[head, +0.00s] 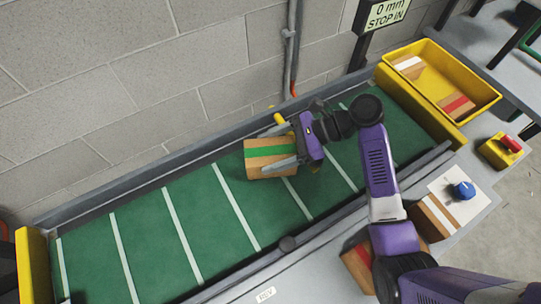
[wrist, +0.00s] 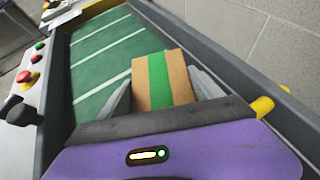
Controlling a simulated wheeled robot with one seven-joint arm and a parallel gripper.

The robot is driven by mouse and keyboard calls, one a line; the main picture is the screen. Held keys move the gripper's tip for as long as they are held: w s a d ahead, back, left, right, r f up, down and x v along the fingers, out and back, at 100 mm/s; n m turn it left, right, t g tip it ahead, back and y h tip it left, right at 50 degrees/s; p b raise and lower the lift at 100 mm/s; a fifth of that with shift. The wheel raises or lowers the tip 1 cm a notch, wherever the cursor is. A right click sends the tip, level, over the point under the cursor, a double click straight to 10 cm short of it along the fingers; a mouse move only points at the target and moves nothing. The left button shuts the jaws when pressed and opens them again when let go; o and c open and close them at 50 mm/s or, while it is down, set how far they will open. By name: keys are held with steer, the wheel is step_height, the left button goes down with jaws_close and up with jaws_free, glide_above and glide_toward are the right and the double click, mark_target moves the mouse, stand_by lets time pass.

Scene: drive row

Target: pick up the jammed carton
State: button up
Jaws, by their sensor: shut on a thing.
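A brown carton with a green stripe (head: 262,155) is between the fingers of my gripper (head: 283,150), over the green conveyor belt (head: 190,215) near its back rail. In the wrist view the carton (wrist: 162,80) shows between the two grey fingers, one on each side. My gripper is shut on it. I cannot tell whether the carton touches the belt or hangs just above it.
A yellow tray (head: 480,95) with white-striped and red-striped cartons stands at the right end. A blue knob (head: 464,190) and a yellow box with a red switch (head: 502,150) sit nearby. More cartons lie in front, partly behind my arm. The left belt is clear.

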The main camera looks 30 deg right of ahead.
steer(key=c, duration=0.6)
